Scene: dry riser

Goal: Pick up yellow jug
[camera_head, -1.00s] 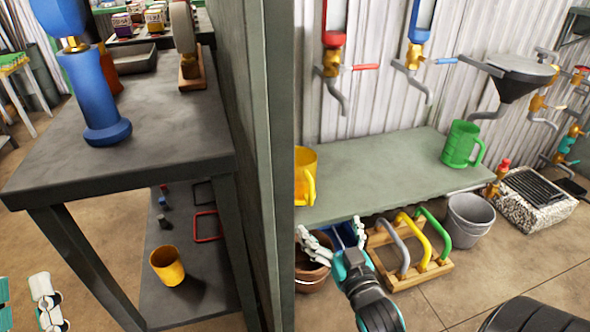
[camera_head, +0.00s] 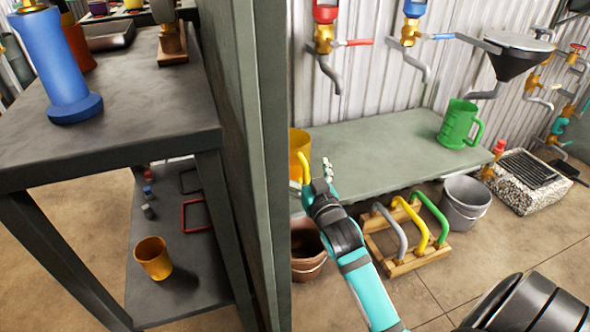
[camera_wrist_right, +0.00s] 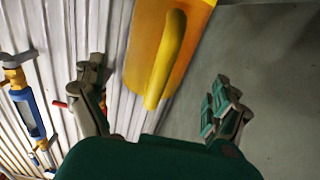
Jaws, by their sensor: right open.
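The yellow jug (camera_head: 299,153) stands at the left end of the grey-green bench, partly hidden by the dark post in the head view. In the right wrist view the yellow jug (camera_wrist_right: 168,48) shows large, with its handle facing my gripper. My right gripper (camera_head: 318,170) is just right of the jug. In the wrist view my right gripper (camera_wrist_right: 158,104) is open, its fingers to either side of the jug's handle end and apart from it. My left gripper is not in view.
A green jug (camera_head: 460,124) stands at the bench's right end. The bench (camera_head: 385,160) is clear between the jugs. A dark post (camera_head: 262,150) is close on the left. Below are a brown pot (camera_head: 306,250), a rack of coloured handles (camera_head: 400,262) and a grey bucket (camera_head: 466,200).

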